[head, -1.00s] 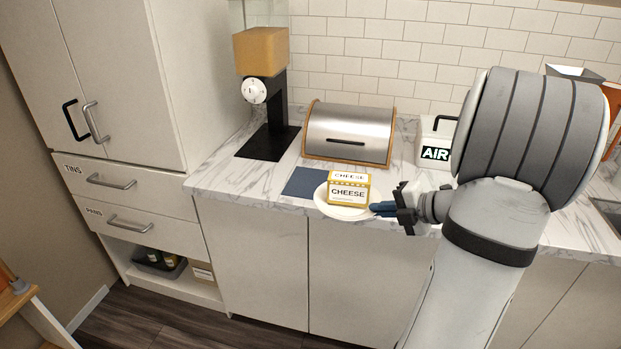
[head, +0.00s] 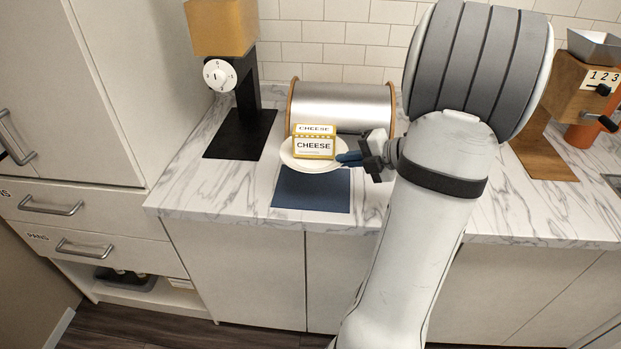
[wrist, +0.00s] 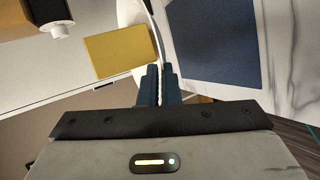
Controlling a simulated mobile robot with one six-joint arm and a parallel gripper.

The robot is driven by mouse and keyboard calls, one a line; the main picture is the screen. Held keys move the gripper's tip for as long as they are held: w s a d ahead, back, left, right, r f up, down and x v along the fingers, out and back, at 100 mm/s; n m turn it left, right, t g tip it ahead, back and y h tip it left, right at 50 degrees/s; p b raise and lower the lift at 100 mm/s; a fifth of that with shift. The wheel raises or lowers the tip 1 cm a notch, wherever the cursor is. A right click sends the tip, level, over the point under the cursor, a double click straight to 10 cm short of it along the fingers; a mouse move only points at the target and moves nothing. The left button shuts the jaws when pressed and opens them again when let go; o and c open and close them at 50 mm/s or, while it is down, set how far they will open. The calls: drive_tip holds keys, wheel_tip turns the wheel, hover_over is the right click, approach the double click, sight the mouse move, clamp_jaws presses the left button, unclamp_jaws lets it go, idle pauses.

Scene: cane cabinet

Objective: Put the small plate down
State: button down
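The small white plate (head: 300,163) carries a yellow and white cheese box (head: 315,147). My gripper (head: 350,158) is shut on the plate's right rim. In the wrist view the plate (wrist: 153,25) shows nearly edge-on between the blue fingertips (wrist: 160,85), with the yellow box (wrist: 121,53) on its left side. The plate looks level and overlaps the far edge of a dark blue mat (head: 311,192) in the head view. Any gap between plate and counter is hard to judge. The mat also shows in the wrist view (wrist: 213,40), apart from the plate.
A steel bread bin (head: 342,106) stands just behind the plate. A dispenser with a dial (head: 219,75) stands at the left on a black base. A wooden grinder (head: 578,90) is at the far right. The marble counter (head: 230,185) is clear left of the mat.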

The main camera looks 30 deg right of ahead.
sight(343, 198)
wheel_tip(343, 198, down, 9)
drive_tip(key=shift+f+b, duration=0.15)
drive_tip(key=shift+b, duration=0.4)
drive_tip(key=shift+w+f, duration=0.1)
drive_tip(key=shift+f, duration=0.1)
drive_tip(key=c, duration=2)
unclamp_jaws()
drive_tip(key=shift+o, duration=0.3)
